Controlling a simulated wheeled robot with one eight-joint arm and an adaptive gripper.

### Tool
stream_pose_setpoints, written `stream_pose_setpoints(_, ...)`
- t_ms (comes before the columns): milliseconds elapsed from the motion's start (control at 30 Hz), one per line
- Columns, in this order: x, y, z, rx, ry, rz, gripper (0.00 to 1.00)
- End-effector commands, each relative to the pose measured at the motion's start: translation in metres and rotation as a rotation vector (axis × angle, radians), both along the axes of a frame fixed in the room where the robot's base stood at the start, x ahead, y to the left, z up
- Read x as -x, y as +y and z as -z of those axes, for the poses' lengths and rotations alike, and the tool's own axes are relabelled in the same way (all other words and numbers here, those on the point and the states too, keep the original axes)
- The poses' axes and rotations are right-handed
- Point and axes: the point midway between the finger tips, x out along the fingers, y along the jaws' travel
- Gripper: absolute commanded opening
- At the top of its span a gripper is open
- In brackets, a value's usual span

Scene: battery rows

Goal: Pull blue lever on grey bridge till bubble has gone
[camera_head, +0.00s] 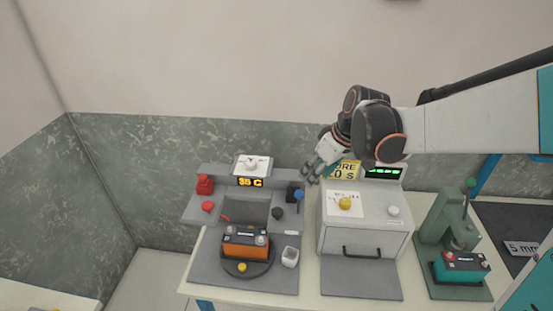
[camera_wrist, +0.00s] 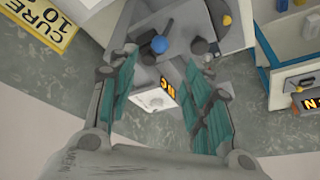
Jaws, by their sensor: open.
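The grey bridge (camera_head: 232,178) stands at the back of the grey station on the left of the table. A blue-knobbed lever (camera_head: 299,195) is at its right end. In the wrist view the blue knob (camera_wrist: 159,44) shows between and just beyond the fingertips. My gripper (camera_head: 311,174) is open and empty, above and slightly right of the lever, apart from it as far as I can tell. Its teal fingers (camera_wrist: 160,62) are spread in the wrist view. An orange and black battery (camera_head: 246,242) sits on the round plate below the bridge. I cannot make out a bubble.
A white cup (camera_head: 290,257) stands by the battery. A grey oven box (camera_head: 365,235) is close on the right, with a green press (camera_head: 441,220) beyond.

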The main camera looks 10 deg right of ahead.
Motion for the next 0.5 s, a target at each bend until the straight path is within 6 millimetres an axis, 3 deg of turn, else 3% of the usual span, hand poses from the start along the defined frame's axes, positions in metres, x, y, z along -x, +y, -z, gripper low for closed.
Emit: stream_pose_setpoints(500,-0.031,0.021,0.09,0.0,-0.001,0.001,0.46)
